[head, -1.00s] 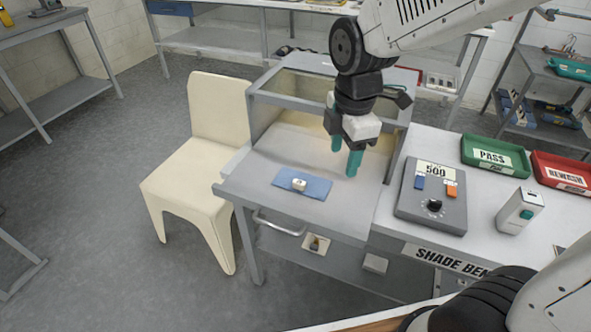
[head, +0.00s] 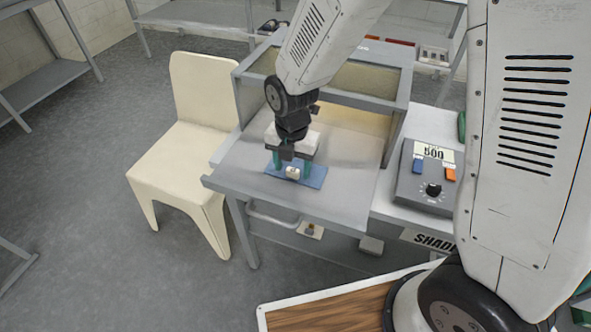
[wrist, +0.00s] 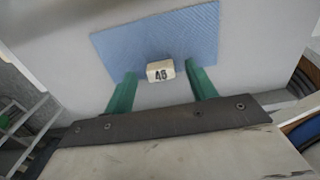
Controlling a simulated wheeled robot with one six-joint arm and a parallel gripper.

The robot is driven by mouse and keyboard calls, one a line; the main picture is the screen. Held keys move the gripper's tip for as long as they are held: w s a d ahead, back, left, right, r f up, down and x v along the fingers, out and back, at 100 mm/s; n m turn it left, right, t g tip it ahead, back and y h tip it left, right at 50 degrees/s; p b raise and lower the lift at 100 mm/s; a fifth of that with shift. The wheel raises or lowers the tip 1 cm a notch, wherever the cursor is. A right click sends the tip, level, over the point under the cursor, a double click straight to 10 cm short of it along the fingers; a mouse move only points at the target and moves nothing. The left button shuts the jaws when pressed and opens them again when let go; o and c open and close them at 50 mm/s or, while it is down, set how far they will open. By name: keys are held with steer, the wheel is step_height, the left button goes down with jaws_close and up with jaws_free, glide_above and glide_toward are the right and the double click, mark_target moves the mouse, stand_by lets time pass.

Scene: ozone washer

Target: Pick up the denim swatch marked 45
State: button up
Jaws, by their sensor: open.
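The denim swatch (head: 315,177) is a blue rectangle lying flat on the grey bench top in the head view. A small cream block (head: 292,173) marked 45 sits on it. In the wrist view the swatch (wrist: 150,42) lies just beyond my fingertips, with the block (wrist: 160,71) at its near edge. My gripper (head: 292,170) is open above the swatch, its two green fingers on either side of the block. In the wrist view the fingers of my gripper (wrist: 163,76) are apart, with the block between them. I cannot tell whether the fingertips touch the swatch.
A glass-topped booth (head: 330,85) rises behind the swatch on the same bench. A grey control box (head: 425,175) reading 500 stands to the right. A cream chair (head: 190,140) is close on the left. The bench top right of the swatch is bare.

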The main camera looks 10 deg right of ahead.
steer(key=shift+f, duration=0.45)
steer(key=c, duration=1.1)
steer(key=shift+o, duration=0.2)
steer(key=shift+r, duration=0.2)
